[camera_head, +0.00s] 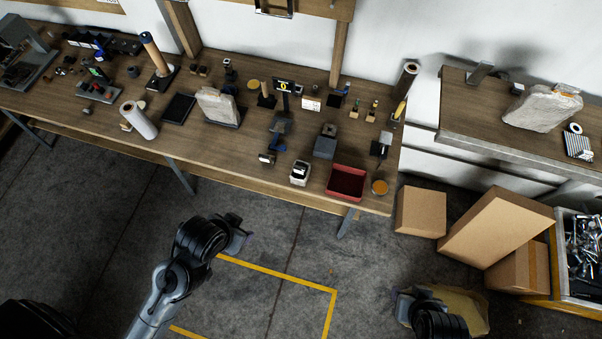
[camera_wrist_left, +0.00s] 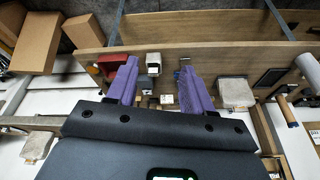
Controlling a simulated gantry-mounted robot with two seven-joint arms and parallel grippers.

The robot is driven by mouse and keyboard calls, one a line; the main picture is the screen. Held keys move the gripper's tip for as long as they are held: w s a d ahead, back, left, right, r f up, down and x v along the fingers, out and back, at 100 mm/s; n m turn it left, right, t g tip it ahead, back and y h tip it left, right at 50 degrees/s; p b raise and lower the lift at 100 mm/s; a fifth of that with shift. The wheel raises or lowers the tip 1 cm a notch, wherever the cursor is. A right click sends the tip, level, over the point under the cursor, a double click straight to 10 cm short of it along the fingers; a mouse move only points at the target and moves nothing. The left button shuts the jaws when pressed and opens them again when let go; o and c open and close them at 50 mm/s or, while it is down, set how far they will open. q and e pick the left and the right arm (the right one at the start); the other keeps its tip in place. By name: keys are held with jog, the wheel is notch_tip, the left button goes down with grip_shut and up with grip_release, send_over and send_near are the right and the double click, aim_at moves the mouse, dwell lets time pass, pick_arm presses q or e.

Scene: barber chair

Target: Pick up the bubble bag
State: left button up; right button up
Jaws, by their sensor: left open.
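A pale, bulky bubble bag (camera_head: 217,104) stands on the long wooden bench, left of its middle. A similar pale, wrapped bag (camera_head: 541,106) lies on the right-hand bench. A pale grey bag (camera_wrist_left: 235,93) also shows right of centre in the left wrist view, beyond my fingers. My left gripper (camera_head: 246,238) hangs over the floor in front of the bench, well apart from both bags. In the wrist view its purple fingers (camera_wrist_left: 159,65) are spread with nothing held between them. My right gripper (camera_head: 402,294) is low at bottom right; its jaws cannot be made out.
A black tablet (camera_head: 178,108) and white roll (camera_head: 138,119) lie left of the bench bag. A scanner stand (camera_head: 281,125) and red bin (camera_head: 346,183) are to its right. Cardboard boxes (camera_head: 497,226) stand on the floor at right. The yellow-marked floor (camera_head: 290,280) is clear.

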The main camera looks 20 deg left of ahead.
pick_arm(q)
jog(key=shift+o, duration=0.5)
jog(key=o, duration=0.8)
